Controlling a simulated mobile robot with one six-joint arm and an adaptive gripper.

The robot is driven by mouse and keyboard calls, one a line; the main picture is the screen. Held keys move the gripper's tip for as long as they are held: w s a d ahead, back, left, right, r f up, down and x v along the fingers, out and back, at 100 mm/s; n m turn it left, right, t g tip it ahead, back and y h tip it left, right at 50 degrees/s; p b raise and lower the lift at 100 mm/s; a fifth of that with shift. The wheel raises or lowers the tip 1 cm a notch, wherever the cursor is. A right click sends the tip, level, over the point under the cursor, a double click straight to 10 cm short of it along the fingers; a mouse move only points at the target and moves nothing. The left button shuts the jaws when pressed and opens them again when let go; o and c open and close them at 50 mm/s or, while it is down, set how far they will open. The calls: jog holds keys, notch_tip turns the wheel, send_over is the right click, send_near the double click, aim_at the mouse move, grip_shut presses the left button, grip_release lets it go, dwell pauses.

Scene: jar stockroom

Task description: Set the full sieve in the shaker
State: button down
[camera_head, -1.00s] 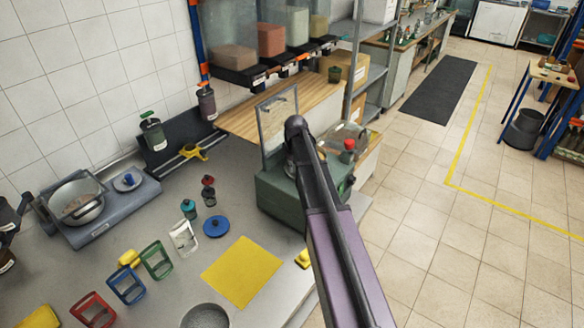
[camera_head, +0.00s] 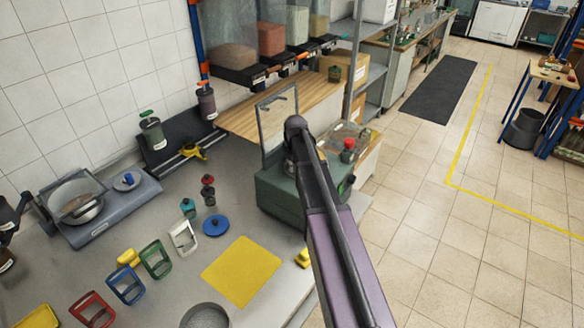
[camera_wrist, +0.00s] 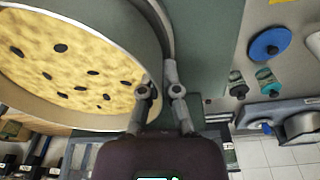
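The full sieve (camera_wrist: 75,65), a round pale-walled pan of yellow material with dark specks, fills the upper left of the wrist view. My gripper (camera_wrist: 163,72) appears closed on its near wall, one finger on each side. The green shaker (camera_head: 275,197) stands on the bench with its clear framed lid (camera_head: 275,122) upright. Its green-grey top (camera_wrist: 215,45) lies below the sieve in the wrist view.
A scale with a metal bowl (camera_head: 77,207) stands at far left. A wooden shelf board (camera_head: 240,122) is behind.

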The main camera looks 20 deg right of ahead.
jog(key=shift+f+b, duration=0.55)
jog(key=shift+f, duration=0.05)
jog(key=shift+r+p, duration=0.85)
dwell(0.5)
jog(key=shift+f+b, duration=0.85)
jog(key=shift+f, duration=0.05)
dwell(1.1)
jog(key=c, duration=1.1)
grip_release()
jog(key=shift+r, duration=0.1)
jog(key=shift+r, duration=0.1)
jog(key=shift+s+d+r+p, duration=0.1)
jog(key=shift+s+r+p, duration=0.15)
jog(key=shift+r+p, duration=1.6)
jog(key=shift+s+r+p, duration=0.2)
jog(key=shift+r+p, duration=1.55)
jog(key=shift+p, duration=0.05)
jog(key=shift+s+d+r+p, duration=0.1)
jog(key=shift+s+r+p, duration=0.15)
jog(key=shift+r+p, duration=1.6)
jog(key=shift+a+f, duration=0.1)
jog(key=shift+f, duration=0.05)
